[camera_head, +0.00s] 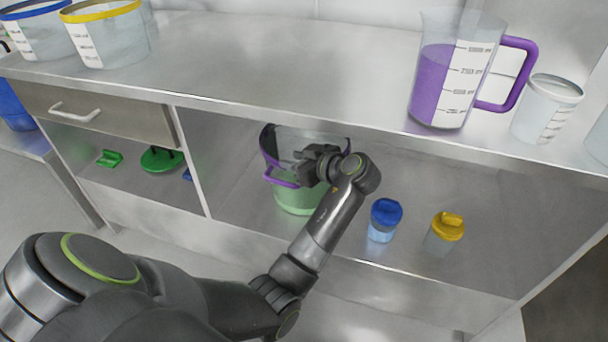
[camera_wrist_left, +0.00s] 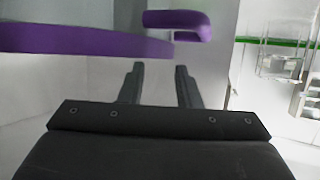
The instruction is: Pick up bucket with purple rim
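The clear bucket with the purple rim (camera_head: 295,200) stands on the lower shelf under the counter, with pale green at its bottom and a purple handle band (camera_head: 281,179) on its near left side. My left gripper (camera_head: 300,171) is at the upper part of the bucket and hides some of its rim. In the left wrist view a purple band (camera_wrist_left: 85,41) and a curved purple piece (camera_wrist_left: 180,21) lie beyond the fingers. The two left fingertips (camera_wrist_left: 160,68) are apart with nothing visibly between them. Whether they touch the bucket cannot be told. My right gripper is not in view.
The counter edge (camera_head: 290,113) overhangs the shelf. A blue-lidded jar (camera_head: 384,217) and a yellow-lidded jar (camera_head: 445,232) stand right of the bucket. A divider (camera_head: 190,160) is at left. A purple-handled jug (camera_head: 450,80) stands on the counter.

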